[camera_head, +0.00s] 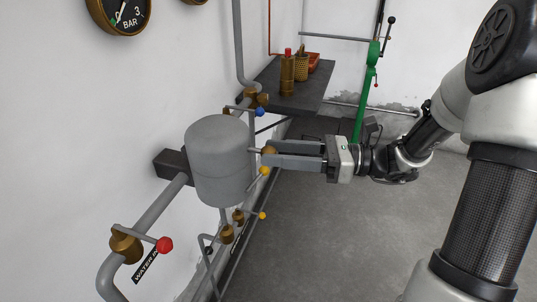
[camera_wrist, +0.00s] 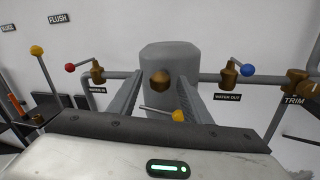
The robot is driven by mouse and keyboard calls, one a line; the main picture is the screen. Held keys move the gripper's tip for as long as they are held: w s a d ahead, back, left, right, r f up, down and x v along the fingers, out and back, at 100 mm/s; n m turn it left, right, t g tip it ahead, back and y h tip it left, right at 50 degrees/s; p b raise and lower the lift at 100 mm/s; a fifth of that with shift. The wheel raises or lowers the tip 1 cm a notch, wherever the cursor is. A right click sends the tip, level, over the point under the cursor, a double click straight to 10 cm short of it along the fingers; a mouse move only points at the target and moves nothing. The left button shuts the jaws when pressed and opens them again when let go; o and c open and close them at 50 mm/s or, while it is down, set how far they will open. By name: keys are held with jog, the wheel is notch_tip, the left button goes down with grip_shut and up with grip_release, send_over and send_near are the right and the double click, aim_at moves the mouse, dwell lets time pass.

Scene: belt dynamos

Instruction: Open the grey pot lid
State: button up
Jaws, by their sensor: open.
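The grey pot (camera_head: 222,185) is a cylinder mounted on pipes along the white wall. Its grey lid (camera_head: 215,132) is the domed upper part and appears seated on it; the lid also shows in the wrist view (camera_wrist: 172,52). A round brass knob (camera_wrist: 159,78) sticks out from the pot's front; it shows beside the fingertips in the head view (camera_head: 269,150). My gripper (camera_head: 268,152) is open, its two long fingers level and pointing at the pot. In the wrist view the fingers lie either side of the brass knob. I cannot tell whether they touch anything.
A yellow-tipped lever (camera_wrist: 165,113) sits just below, between my fingers. A red-tipped valve (camera_head: 163,245) and a blue-tipped valve (camera_wrist: 246,70) flank the pot. A dark shelf (camera_head: 318,88) with brass items stands behind. The floor to the right (camera_head: 320,240) is clear.

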jog(key=shift+w+a, duration=0.2)
jog(key=shift+a, duration=0.95)
